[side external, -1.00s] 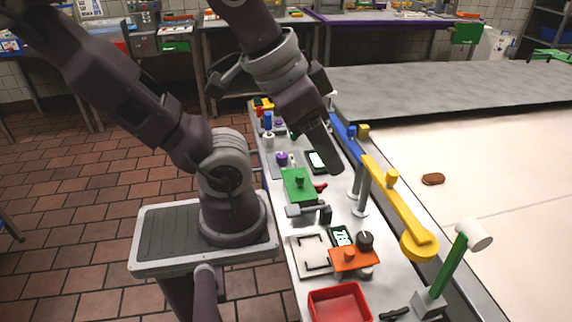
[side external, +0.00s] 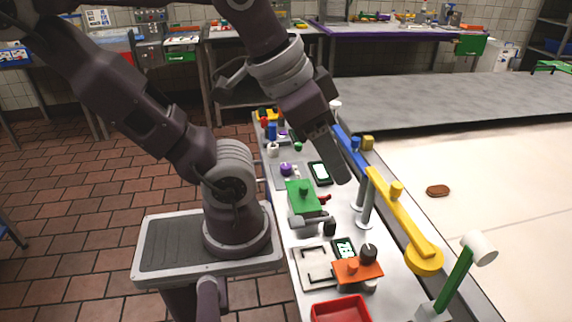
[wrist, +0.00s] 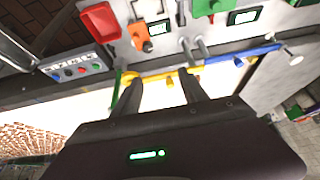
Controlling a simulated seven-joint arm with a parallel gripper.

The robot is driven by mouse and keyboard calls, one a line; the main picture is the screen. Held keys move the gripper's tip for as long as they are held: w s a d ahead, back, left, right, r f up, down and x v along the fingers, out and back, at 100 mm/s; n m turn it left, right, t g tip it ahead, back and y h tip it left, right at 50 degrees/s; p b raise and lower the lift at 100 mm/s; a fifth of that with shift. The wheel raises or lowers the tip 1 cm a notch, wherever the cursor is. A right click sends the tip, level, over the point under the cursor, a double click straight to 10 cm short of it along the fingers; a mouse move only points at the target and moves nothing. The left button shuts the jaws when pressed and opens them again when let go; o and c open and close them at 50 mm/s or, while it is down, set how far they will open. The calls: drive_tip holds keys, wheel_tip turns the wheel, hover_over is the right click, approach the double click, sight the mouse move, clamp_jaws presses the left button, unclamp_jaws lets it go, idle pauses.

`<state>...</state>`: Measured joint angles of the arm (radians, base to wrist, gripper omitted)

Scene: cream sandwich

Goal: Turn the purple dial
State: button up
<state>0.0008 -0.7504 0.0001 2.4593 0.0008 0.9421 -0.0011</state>
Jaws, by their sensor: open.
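The purple dial (side external: 286,169) is a small round knob on a grey plate on the long white bench, left of a dark-framed display (side external: 320,173). My gripper (side external: 343,176) hangs over the bench to the right of the dial, apart from it. In the wrist view my gripper (wrist: 158,82) shows two dark fingers spread with nothing between them. I cannot make out the purple dial in the wrist view.
A green block with a knob (side external: 303,197) stands just in front of the dial. Blue (side external: 348,145) and yellow (side external: 402,215) bars run along the bench's right side. An orange block (side external: 358,271) and red tray (side external: 341,309) lie nearer the camera.

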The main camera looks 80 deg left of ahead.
drive_tip(key=w+a+r+n+t+y, duration=0.1)
drive_tip(key=w+a+r+t+y, duration=0.2)
drive_tip(key=w+a+r, duration=0.55)
drive_tip(key=w+a+r+n+t+y, duration=0.15)
drive_tip(key=w+a, duration=0.45)
drive_tip(key=a, duration=0.7)
drive_tip(key=w+a+r+t+y, duration=0.4)
drive_tip(key=w+a, duration=0.3)
drive_tip(key=a, duration=0.4)
drive_tip(key=g+h, duration=0.9)
drive_tip(key=g, duration=0.5)
hover_over(286, 165)
wheel_tip(286, 165, down, 11)
drive_tip(key=shift+y, duration=0.25)
wheel_tip(286, 165, down, 25)
drive_tip(key=shift+d+r, duration=0.1)
clamp_jaws()
